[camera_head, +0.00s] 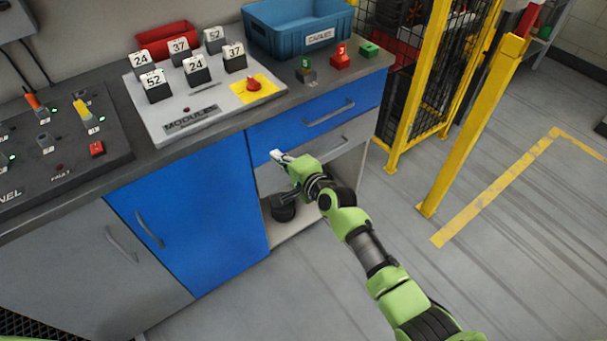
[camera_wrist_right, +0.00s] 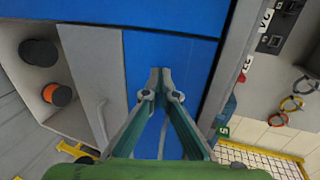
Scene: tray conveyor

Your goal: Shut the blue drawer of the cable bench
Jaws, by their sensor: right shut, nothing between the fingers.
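The blue drawer (camera_head: 290,128) is in the bench's upper right section, just under the worktop, with a grey bar handle. Its front looks about flush with the bench; I cannot tell whether a small gap remains. My right gripper (camera_head: 276,155) is shut and empty, near the left end of the drawer's lower edge. In the right wrist view the closed fingertips (camera_wrist_right: 160,73) are in front of the blue drawer front (camera_wrist_right: 185,60), very close to it; contact is unclear. My left gripper is not in view.
A blue door (camera_head: 195,215) is to the left. The worktop holds a module board (camera_head: 150,118) and a blue crate (camera_head: 262,41). A yellow post (camera_head: 470,125) stands to the right.

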